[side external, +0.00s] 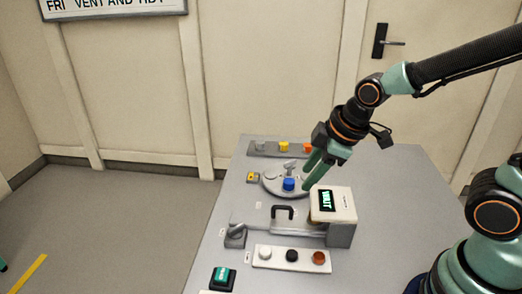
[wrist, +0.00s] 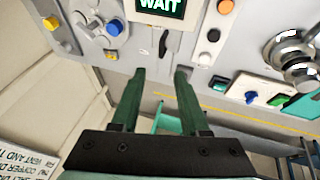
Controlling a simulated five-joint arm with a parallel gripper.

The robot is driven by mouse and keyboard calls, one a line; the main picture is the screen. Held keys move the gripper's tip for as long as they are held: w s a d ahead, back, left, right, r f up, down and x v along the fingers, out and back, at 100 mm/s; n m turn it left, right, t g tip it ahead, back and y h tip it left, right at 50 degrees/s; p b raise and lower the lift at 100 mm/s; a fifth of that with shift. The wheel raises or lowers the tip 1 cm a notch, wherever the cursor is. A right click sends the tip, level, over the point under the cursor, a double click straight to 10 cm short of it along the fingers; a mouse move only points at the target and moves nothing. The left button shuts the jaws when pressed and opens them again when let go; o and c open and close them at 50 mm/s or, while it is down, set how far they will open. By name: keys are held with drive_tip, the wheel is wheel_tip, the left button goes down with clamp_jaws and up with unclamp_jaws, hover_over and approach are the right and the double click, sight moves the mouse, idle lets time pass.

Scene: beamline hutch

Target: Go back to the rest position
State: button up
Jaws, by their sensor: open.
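My gripper (side external: 306,176) is open and empty, with its two green fingers pointing down over the grey bench. In the side view it is beside the round grey plate (side external: 270,187) with a blue knob (side external: 289,184), above and behind the box with the lit display (side external: 326,201). I cannot tell how much gap lies between the fingertips and the plate. In the wrist view both fingers (wrist: 161,72) stand apart with nothing between them. The display reading WAIT (wrist: 160,7) is beyond them.
A white strip (side external: 264,257) holds white, black and orange-brown knobs. A rear strip (side external: 267,149) carries grey, yellow and orange parts. A green-lit button box (side external: 222,278) is at the front. The bench's right side (side external: 405,190) is clear.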

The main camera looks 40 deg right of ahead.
drive_tip(key=s+d+r+m, duration=0.4)
drive_tip(key=r+m, duration=0.3)
drive_tip(key=m, duration=0.2)
drive_tip(key=shift+s+d+r+t+h, duration=0.2)
drive_tip(key=shift+d+r+t+h, duration=0.15)
drive_tip(key=shift+d, duration=0.55)
drive_tip(key=shift+w, duration=0.1)
idle(0.4)
